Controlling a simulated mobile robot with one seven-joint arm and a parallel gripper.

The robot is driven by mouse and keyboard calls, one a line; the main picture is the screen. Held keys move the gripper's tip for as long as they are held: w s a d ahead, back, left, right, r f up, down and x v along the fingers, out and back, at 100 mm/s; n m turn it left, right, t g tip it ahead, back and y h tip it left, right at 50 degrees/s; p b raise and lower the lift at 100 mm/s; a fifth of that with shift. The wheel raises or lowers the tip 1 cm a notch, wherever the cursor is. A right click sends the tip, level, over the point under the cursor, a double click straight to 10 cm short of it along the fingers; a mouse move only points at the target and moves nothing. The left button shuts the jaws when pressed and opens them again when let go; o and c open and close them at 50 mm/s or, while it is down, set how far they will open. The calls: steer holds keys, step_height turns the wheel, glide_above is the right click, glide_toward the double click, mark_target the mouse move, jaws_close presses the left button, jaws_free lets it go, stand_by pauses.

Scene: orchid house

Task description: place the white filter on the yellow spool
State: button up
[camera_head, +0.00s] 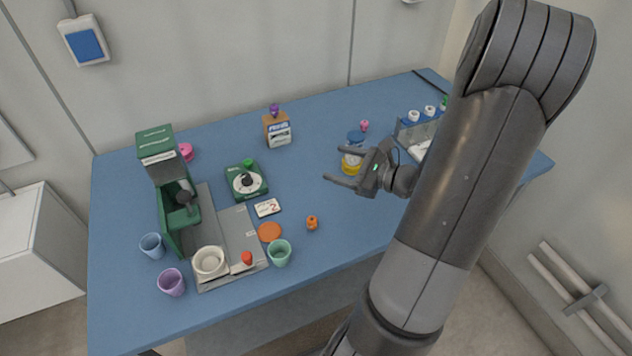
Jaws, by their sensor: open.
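A white, round, open-topped piece (210,262), which looks like the white filter, sits at the front left on a grey plate. A yellow piece (350,168), which looks like the yellow spool, stands right of the table's middle. The white piece is well left of my gripper.
On the blue table (330,262), a green machine (165,200) stands left, near a green dial device (246,181). Blue (152,246), purple (171,282) and green (279,253) cups stand at the front. A rack (415,133) is partly behind my arm. The front middle is clear.

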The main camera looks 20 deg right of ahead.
steer(key=s+a+r+n+g+h, duration=0.1)
steer(key=s+a+r+n+g, duration=0.3)
steer(key=a+n, duration=0.35)
steer(key=s+a+r+n+g, duration=0.1)
steer(key=s+a+n+g, duration=0.3)
steer(key=a+n+g, duration=0.4)
steer(key=s+r+n+t+h, duration=0.4)
steer(key=s+r+n+h, duration=0.3)
steer(key=r+n, duration=0.3)
steer(key=shift+s+a+h, duration=0.25)
steer(key=shift+s+h, duration=0.05)
steer(key=shift+h, duration=0.3)
